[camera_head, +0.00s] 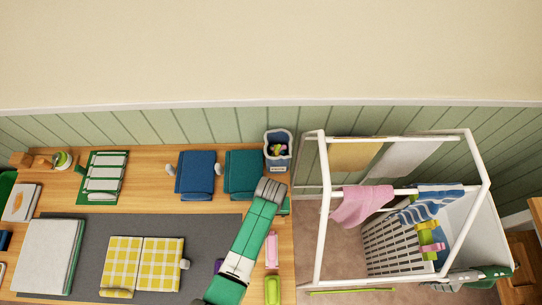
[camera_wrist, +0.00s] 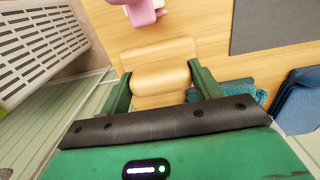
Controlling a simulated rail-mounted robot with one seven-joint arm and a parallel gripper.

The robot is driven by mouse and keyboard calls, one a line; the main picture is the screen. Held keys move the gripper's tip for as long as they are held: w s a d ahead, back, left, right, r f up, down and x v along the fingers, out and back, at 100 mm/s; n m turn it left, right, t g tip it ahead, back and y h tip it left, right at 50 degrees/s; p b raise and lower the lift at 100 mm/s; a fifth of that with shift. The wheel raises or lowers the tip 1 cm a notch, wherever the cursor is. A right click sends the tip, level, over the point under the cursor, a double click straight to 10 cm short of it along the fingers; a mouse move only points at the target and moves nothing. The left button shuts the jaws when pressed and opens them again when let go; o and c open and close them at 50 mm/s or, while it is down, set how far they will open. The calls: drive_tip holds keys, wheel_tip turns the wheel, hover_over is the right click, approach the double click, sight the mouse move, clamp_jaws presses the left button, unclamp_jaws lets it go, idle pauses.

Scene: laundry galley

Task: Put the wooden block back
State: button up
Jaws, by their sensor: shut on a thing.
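The wooden block (camera_wrist: 160,76) is a pale, tan block with rounded edges, seen in the wrist view. My gripper (camera_wrist: 160,88) has its two green fingers on either side of the block and is shut on it. In the head view my gripper (camera_head: 272,190) is over the right end of the wooden counter, just in front of the grey bin and beside the teal folded cloth. The block is hidden under my arm there. I cannot tell whether it touches the counter.
A grey bin (camera_head: 278,157) stands behind my gripper. Teal (camera_head: 243,174) and blue (camera_head: 196,175) folded cloths lie to the left. A pink item (camera_head: 271,250) lies in front. A white drying rack (camera_head: 318,220) and laundry basket (camera_head: 391,247) stand right of the counter's edge.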

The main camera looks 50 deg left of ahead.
drive_tip(key=shift+f, duration=0.1)
drive_tip(key=o, duration=0.8)
drive_tip(key=shift+f, duration=0.1)
drive_tip(key=o, duration=0.4)
wheel_tip(320, 180, up, 12)
drive_tip(key=shift+r+p, duration=0.2)
drive_tip(key=shift+p, duration=0.5)
drive_tip(key=shift+s, duration=0.1)
